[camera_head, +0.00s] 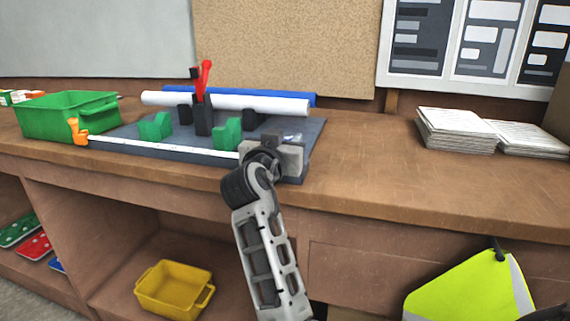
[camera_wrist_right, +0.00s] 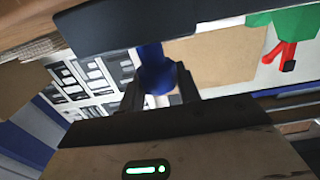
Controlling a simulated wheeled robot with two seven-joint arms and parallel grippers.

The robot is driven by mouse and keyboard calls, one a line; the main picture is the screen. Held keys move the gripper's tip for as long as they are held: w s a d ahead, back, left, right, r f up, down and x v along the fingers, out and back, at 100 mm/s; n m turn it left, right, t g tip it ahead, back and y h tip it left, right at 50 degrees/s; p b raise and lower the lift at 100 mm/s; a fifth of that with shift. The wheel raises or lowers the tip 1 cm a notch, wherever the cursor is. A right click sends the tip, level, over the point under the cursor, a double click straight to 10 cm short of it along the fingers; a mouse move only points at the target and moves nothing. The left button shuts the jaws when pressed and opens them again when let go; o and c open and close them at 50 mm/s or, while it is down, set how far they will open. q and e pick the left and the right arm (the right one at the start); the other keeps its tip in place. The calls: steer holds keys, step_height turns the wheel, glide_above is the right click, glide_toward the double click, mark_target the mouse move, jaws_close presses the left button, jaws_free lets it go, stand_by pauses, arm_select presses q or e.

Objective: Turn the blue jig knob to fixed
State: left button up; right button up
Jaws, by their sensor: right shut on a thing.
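The blue jig knob (camera_wrist_right: 154,72) shows in the right wrist view between the two dark fingers of my right gripper (camera_wrist_right: 158,88). The gripper is shut on it. In the head view my right gripper (camera_head: 272,148) is at the front right corner of the dark grey jig board (camera_head: 185,137). The arm and gripper hide the knob there, and I cannot read its setting. My left gripper is not in view.
Green blocks (camera_head: 156,126) and a red lever (camera_head: 206,76) stand on the jig. A white roll (camera_head: 225,102) lies behind. A green bin (camera_head: 66,116) is left, paper stacks (camera_head: 456,131) right. A yellow bin (camera_head: 174,289) sits below. The bench front right is clear.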

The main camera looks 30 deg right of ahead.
steer(key=shift+w+a+f+m+g+h+b, duration=0.1)
steer(key=shift+f+m+g+h+b, duration=0.4)
steer(key=shift+m+g+b, duration=0.15)
steer(key=m+g+b, duration=0.1)
steer(key=g+h+b, duration=0.1)
steer(key=shift+r+m+g+b, duration=0.2)
steer(key=shift+m+g+b, duration=0.05)
steer(key=shift+m+b, duration=0.1)
steer(key=m+g+b, duration=0.1)
steer(key=m+g+h+b, duration=0.1)
steer(key=g, duration=0.1)
steer(key=shift+r+h, duration=0.2)
steer(key=shift+h, duration=0.1)
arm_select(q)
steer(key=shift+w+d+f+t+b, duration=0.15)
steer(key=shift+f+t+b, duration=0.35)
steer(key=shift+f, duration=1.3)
arm_select(e)
steer(key=shift+r+m+g+h, duration=0.1)
steer(key=shift+m+g+h, duration=0.2)
steer(key=shift+m+g, duration=1.15)
steer(key=shift+g, duration=0.65)
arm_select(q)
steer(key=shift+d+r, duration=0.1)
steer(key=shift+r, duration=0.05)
arm_select(e)
steer(key=o, duration=0.9)
steer(key=shift+o, duration=0.2)
